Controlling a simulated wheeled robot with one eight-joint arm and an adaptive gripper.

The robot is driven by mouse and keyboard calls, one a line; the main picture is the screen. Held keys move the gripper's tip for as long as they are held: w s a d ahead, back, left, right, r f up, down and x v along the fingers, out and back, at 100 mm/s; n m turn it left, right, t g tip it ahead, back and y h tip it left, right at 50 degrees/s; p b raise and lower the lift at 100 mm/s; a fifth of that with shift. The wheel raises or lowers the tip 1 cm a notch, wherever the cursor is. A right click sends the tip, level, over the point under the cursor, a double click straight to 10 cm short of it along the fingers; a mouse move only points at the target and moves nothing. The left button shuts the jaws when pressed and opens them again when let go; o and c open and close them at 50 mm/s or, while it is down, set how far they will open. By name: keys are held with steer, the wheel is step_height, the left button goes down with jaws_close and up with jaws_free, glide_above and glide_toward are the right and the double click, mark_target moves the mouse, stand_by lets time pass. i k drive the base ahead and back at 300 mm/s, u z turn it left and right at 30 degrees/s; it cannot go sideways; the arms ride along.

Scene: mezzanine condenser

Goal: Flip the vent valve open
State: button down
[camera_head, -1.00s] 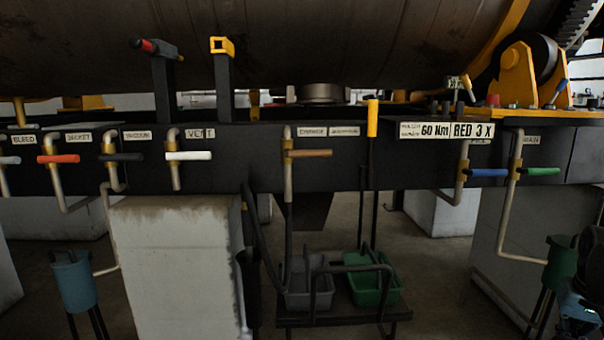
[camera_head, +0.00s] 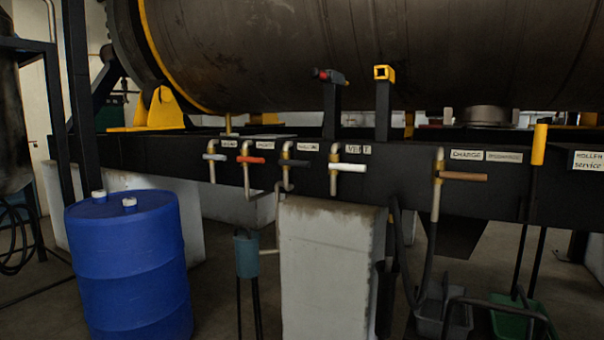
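The vent valve has a white lever handle (camera_head: 348,167) on a short pipe, below a label reading VENT (camera_head: 358,149) on the black beam. The handle lies level, pointing right, across the downward pipe (camera_head: 334,185). My gripper is not in view.
Valves with a grey (camera_head: 215,157), red (camera_head: 252,160) and dark handle (camera_head: 295,163) sit left of it; one with a brown handle (camera_head: 463,176) sits right. A concrete block (camera_head: 325,260) stands below.

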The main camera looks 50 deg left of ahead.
mark_target(330, 165)
steer(key=u, duration=1.65)
steer(key=k, duration=0.95)
steer(key=u, duration=0.15)
steer(key=i, duration=1)
steer(key=u, duration=0.05)
